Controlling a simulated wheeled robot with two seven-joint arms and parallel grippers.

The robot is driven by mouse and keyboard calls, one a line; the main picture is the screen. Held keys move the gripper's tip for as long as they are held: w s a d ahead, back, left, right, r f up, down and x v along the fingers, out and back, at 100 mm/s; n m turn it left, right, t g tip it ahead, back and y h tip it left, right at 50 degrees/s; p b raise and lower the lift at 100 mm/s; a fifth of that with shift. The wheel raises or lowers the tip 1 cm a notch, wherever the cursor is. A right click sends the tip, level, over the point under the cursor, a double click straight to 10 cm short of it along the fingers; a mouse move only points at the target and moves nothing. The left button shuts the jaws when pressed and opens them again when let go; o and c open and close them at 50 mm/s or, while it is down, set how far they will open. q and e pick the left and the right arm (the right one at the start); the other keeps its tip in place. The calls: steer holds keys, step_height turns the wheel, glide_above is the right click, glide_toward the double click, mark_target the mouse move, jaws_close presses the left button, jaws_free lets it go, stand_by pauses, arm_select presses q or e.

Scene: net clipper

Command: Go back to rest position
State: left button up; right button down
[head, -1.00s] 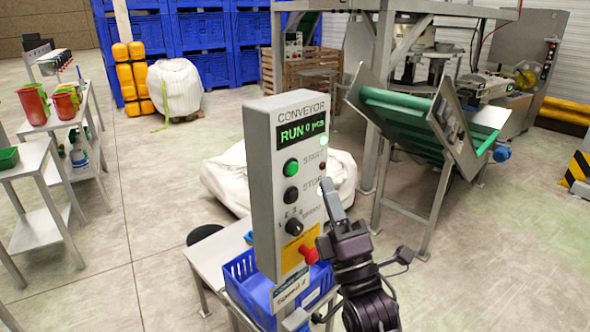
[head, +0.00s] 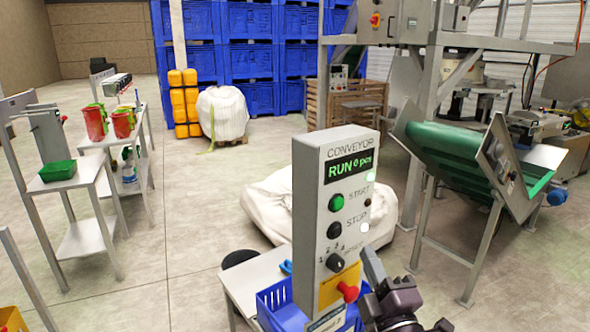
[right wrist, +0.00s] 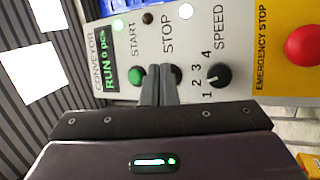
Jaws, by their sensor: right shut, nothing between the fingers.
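My right gripper (head: 372,265) is low in the head view, just right of the conveyor control box (head: 310,210). In the right wrist view its fingers (right wrist: 159,85) are shut with nothing between them, in front of the panel near the STOP button (right wrist: 187,74). I cannot tell whether they touch the panel. The display (head: 350,167) reads RUN 0 pcs. The green START button (head: 336,203), the speed knob (head: 335,262) and the red emergency stop (head: 347,291) show. My left gripper is not in view.
A blue crate (head: 275,306) stands below the box. A white sack (head: 268,208) lies behind it. The green conveyor (head: 470,150) stands at the right. Metal shelves (head: 85,232) with red containers (head: 97,122) are at the left. Open floor lies between.

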steer(key=s+d+f+m+g+h, duration=0.1)
steer(key=s+f+m+g, duration=0.35)
steer(key=f, duration=0.45)
steer(key=s+f+m+g+h, duration=0.1)
steer(key=s+f+m+g, duration=0.2)
steer(key=f+m+g, duration=0.45)
steer(key=s+d+f+m+g, duration=0.35)
steer(key=s+f+g, duration=0.25)
steer(key=s+f, duration=0.5)
step_height(320, 180, down, 26)
steer(key=s+a+g, duration=0.1)
steer(key=s, duration=0.2)
steer(key=s+d+f, duration=0.1)
steer(key=s+f, duration=0.9)
steer(key=s+d+f+g+h, duration=0.1)
steer(key=s+d+f, duration=0.1)
steer(key=s+f, duration=0.8)
steer(key=shift+d+g, duration=0.3)
